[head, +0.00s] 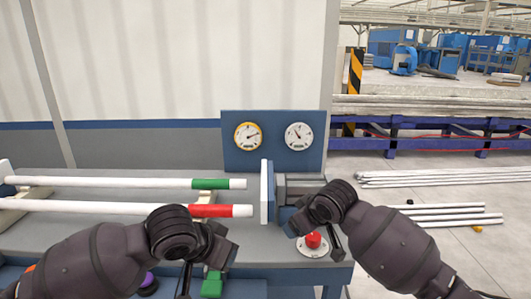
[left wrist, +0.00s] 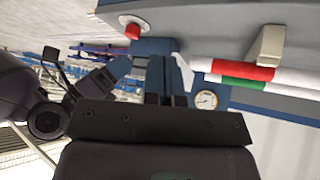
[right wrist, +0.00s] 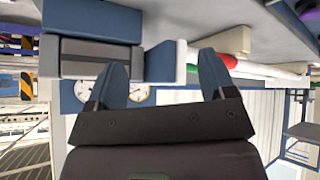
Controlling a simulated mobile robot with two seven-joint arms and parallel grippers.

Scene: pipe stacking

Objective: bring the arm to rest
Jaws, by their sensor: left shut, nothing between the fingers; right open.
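My left gripper (left wrist: 166,82) is shut and empty in the left wrist view. In the head view my left wrist is bent in front of the bench, over the near pipe, and its fingers are hard to make out. My right gripper (right wrist: 163,78) is open and empty in the right wrist view, its two blue fingers apart. In the head view my right wrist is bent just right of the blue and white plate (head: 267,192). Two white pipes lie side by side on the bench (head: 110,181), one with a green end (head: 218,184), one with a red end (head: 222,210).
A red button (head: 313,240) sits on the bench near my right gripper. A blue panel with two gauges (head: 272,165) stands behind. Several loose white pipes (head: 450,217) lie on the floor at right. A green object (head: 212,287) and a purple one (head: 148,283) show below the bench edge.

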